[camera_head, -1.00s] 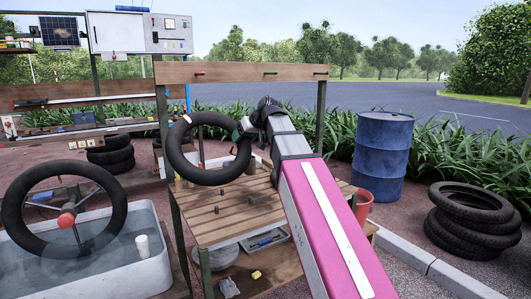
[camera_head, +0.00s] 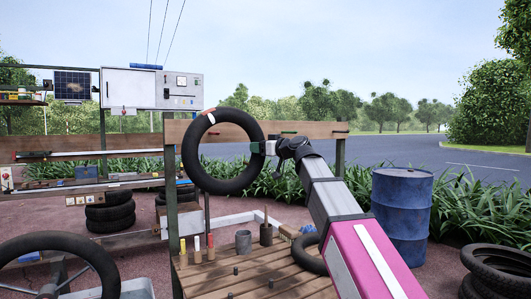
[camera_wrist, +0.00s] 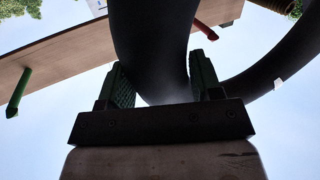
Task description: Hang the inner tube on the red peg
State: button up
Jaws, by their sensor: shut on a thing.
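The black inner tube (camera_head: 190,160) hangs upright in front of the wooden peg board (camera_head: 310,130), with a red patch and a pale mark on its top. My gripper (camera_head: 270,147) is shut on the tube's right side. In the wrist view, the tube (camera_wrist: 150,40) runs between the two green fingers (camera_wrist: 160,88). The red peg (camera_wrist: 205,30) shows beside the tube there, within the ring's outline. I cannot tell whether the peg's tip passes through the ring. The green peg (camera_wrist: 18,92) stands out from the board at left in that view.
Below is a slatted bench (camera_head: 250,270) with short pins, a grey cup (camera_head: 243,241) and another black ring (camera_head: 308,253). A blue barrel (camera_head: 402,205) and stacked tyres (camera_head: 490,270) stand at right.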

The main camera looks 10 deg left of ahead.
jog(key=w+a+f, duration=0.3)
jog(key=w+a, duration=0.7)
jog(key=w, duration=0.2)
jog(key=shift+w+a, duration=0.25)
jog(key=shift+a, duration=0.1)
dwell(1.4)
jog(key=o, duration=1)
jog(key=shift+c, duration=0.2)
